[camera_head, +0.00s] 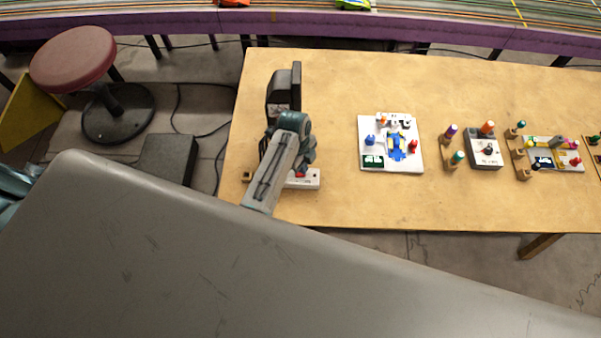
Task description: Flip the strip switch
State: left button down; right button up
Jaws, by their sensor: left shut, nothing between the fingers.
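A white power strip (308,180) lies near the table's front edge, left of the other items. A small red switch (300,174) shows on it, partly covered by my left arm, and the strip's left part is hidden. My left gripper (305,166) is shut and empty, close over the strip beside the red switch. I cannot tell whether its tips touch the switch, nor which way the switch is tilted. My right gripper is not in view.
Further right stand a grey control box (477,156) and small wooden stands with coloured pegs. A red stool (75,57) stands left of the table.

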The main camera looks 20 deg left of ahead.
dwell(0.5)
pick_arm(q)
jog(key=shift+f, duration=0.2)
jog(key=shift+f+b, duration=0.4)
jog(key=shift+f, duration=0.35)
jog(key=shift+s+r, duration=0.1)
notch_tip(320, 180, up, 2)
jog(key=shift+r+p, duration=0.25)
jog(key=shift+p, duration=0.9)
jog(key=shift+r, duration=2.2)
